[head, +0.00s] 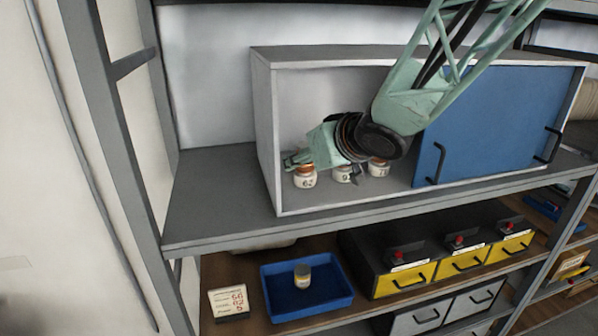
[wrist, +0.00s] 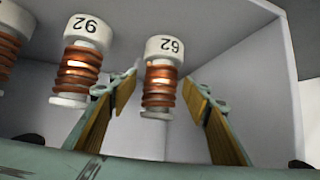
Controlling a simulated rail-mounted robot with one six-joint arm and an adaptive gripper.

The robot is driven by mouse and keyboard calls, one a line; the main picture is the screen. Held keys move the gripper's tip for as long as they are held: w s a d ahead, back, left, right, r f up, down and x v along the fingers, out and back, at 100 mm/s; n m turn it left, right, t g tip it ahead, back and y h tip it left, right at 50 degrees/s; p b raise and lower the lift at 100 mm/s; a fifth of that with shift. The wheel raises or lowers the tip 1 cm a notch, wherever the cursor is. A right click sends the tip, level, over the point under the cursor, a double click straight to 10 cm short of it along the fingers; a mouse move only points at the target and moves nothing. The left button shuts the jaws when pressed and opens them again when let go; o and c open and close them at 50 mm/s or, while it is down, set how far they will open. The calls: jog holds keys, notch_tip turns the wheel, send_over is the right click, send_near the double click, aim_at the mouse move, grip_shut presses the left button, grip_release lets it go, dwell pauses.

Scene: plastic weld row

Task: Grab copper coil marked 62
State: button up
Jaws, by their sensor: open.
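The copper coil marked 62 (head: 305,179) stands leftmost of three in the open left part of the grey cabinet. It has a white base and copper windings. In the wrist view this coil (wrist: 162,82) is between the two fingers, with a gap on each side. My gripper (head: 297,160) is open, reaching in at the coil's upper part; it also shows in the wrist view (wrist: 160,90). A coil marked 92 (wrist: 83,60) stands beside it, outside the fingers. My wrist partly hides the coils' tops in the head view.
A third coil (head: 379,168) stands to the right, its mark hard to read. The cabinet's blue sliding door (head: 490,125) covers the right side. The shelf left of the cabinet (head: 215,200) is bare. Below are a blue tray (head: 335,306) holding a small jar and yellow-fronted drawers (head: 400,280).

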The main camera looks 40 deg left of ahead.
jog(key=shift+c, duration=0.7)
jog(key=c, duration=1)
jog(key=shift+c, duration=0.2)
jog(key=shift+r, duration=0.2)
jog(key=shift+d+r+p, duration=0.15)
jog(key=shift+r+p, duration=0.15)
jog(key=shift+r, duration=0.05)
notch_tip(320, 180, up, 6)
jog(key=p, duration=0.3)
jog(key=shift+w+d+r, duration=0.15)
jog(key=shift+d, duration=0.05)
jog(key=w+d+p, duration=0.1)
jog(key=w+d, duration=0.1)
jog(key=d, duration=0.7)
jog(key=w+d, duration=0.2)
jog(key=d, duration=0.7)
jog(key=shift+d+p, duration=0.35)
jog(key=shift+p, duration=0.05)
jog(key=shift+w, duration=0.1)
